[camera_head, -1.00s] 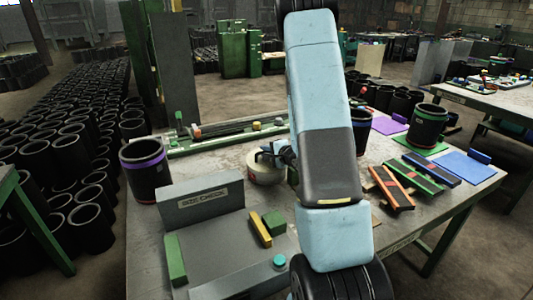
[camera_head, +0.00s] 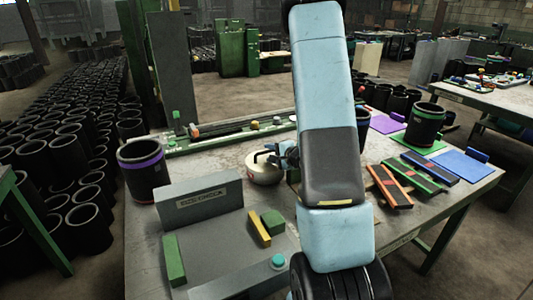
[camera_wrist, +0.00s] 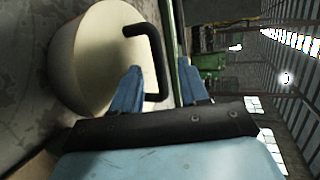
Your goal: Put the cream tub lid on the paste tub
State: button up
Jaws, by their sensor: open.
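A round cream thing with a black bent handle (camera_head: 268,152) stands on the workbench just left of my arm. Its pale top (camera_wrist: 95,45) and darker side show in the wrist view. I take the pale top for the cream tub lid and the body (camera_head: 264,175) for the paste tub, but I cannot make out a seam between them. My gripper (camera_wrist: 156,72) is open, with one blue finger on each side of the handle's long bar. I cannot tell whether the fingers touch it. My arm hides part of the bench behind.
A grey size-check fixture (camera_head: 205,205) with green and yellow blocks stands at the front left. A black sleeve with a purple band (camera_head: 143,168) is at the left edge. Orange and green slotted bars (camera_head: 392,188) and a blue mat (camera_head: 462,165) lie to the right.

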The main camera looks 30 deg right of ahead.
jog(key=v, duration=0.7)
jog(key=s+a+r+n+g+y, duration=0.3)
jog(key=s+a+r+n+g, duration=0.25)
jog(key=a, duration=0.45)
jog(key=s+a+r+n+g+y, duration=0.35)
jog(key=s+a+r+n, duration=0.2)
jog(key=a+r, duration=0.4)
jog(key=s+d+r+n+h, duration=0.1)
jog(key=s+r+n+h, duration=0.1)
jog(key=s+r+h, duration=0.2)
jog(key=s+d+r+n+t+h, duration=0.1)
jog(key=s+r+n+h, duration=0.2)
jog(key=s+h, duration=0.3)
jog(key=shift+s+r, duration=0.8)
jog(key=shift+s, duration=1.05)
